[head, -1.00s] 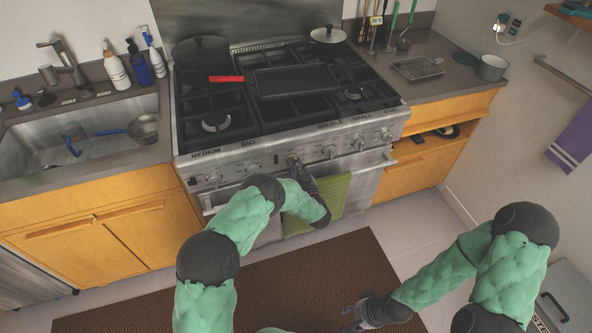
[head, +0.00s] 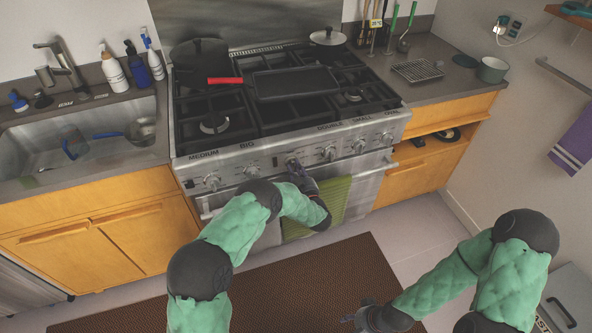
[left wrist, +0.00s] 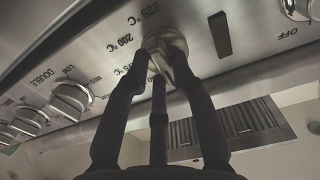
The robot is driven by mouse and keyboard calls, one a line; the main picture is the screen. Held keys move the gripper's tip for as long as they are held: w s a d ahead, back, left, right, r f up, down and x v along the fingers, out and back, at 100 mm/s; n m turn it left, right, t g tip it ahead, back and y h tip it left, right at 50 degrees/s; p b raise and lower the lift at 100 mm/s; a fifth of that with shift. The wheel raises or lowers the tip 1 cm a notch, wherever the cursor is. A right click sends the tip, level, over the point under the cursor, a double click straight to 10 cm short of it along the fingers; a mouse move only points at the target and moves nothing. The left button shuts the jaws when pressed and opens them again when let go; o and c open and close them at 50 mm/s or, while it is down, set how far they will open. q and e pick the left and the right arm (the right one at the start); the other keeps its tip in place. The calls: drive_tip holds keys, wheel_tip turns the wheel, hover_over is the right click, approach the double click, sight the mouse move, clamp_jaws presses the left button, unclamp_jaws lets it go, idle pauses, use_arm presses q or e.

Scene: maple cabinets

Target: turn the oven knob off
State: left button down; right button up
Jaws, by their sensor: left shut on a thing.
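The oven knob (left wrist: 165,50) is a round metal knob on the stove's front panel, with temperature marks such as 200 °C and 225 °C beside it in the left wrist view. My left gripper (head: 295,168) is at the panel in the head view. In the left wrist view its dark fingers (left wrist: 165,78) are shut on this knob, and they cover part of its face. The knob's pointer setting cannot be read. My right gripper (head: 362,317) hangs low over the mat, away from the stove; its fingers are too small to judge.
Other knobs (head: 329,154) line the panel (head: 232,172) on both sides. A green towel (head: 328,208) hangs on the oven handle just below my left gripper. A pan with a red handle (head: 224,80) and a griddle (head: 295,82) sit on the cooktop. A brown mat (head: 300,285) covers the floor.

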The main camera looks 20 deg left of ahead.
use_arm(q)
drive_tip(key=shift+f, duration=0.1)
drive_tip(key=c, duration=1)
unclamp_jaws()
drive_tip(key=shift+c, duration=0.2)
drive_tip(key=v, duration=1.2)
